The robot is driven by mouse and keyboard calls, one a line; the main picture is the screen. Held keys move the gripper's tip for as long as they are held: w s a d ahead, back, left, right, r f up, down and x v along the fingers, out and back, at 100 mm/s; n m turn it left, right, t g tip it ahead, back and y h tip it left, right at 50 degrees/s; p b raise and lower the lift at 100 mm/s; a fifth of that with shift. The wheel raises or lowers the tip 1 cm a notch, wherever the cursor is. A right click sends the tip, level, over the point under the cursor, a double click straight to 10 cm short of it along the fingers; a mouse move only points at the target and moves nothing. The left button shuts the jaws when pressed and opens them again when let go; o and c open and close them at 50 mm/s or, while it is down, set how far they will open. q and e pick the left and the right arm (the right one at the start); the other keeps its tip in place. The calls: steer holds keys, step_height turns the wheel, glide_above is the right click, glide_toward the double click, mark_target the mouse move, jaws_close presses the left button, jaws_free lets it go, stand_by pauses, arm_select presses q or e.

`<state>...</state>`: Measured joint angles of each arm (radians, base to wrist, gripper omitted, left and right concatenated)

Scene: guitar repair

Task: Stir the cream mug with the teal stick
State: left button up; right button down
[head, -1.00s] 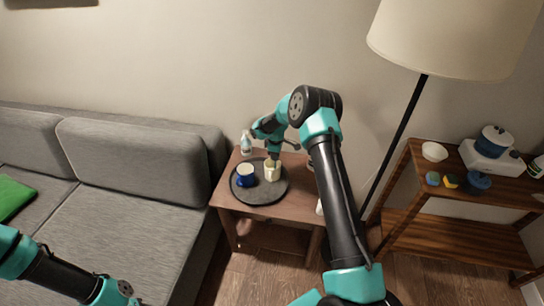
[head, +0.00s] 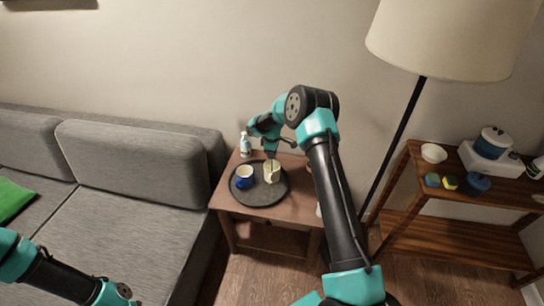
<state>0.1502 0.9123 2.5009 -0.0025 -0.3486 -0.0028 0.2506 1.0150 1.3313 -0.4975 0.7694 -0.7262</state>
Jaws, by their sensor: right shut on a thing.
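The cream mug (head: 272,175) stands on a round dark tray (head: 260,197) on a small wooden side table. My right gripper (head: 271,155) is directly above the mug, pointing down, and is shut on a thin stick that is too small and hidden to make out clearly. The stick's lower end appears to be at or in the mug's opening, but I cannot tell how deep. A blue mug (head: 244,178) with a pale inside stands to the left of the cream mug on the tray. My left arm shows at the lower left; its gripper is out of view.
A clear bottle (head: 246,145) stands behind the tray on the side table (head: 290,212). A grey sofa (head: 130,170) is on the left. A floor lamp (head: 405,120) and a wooden shelf (head: 440,225) with several items are on the right.

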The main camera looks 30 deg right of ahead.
steer(key=shift+r, duration=3.55)
steer(key=shift+r, duration=2.5)
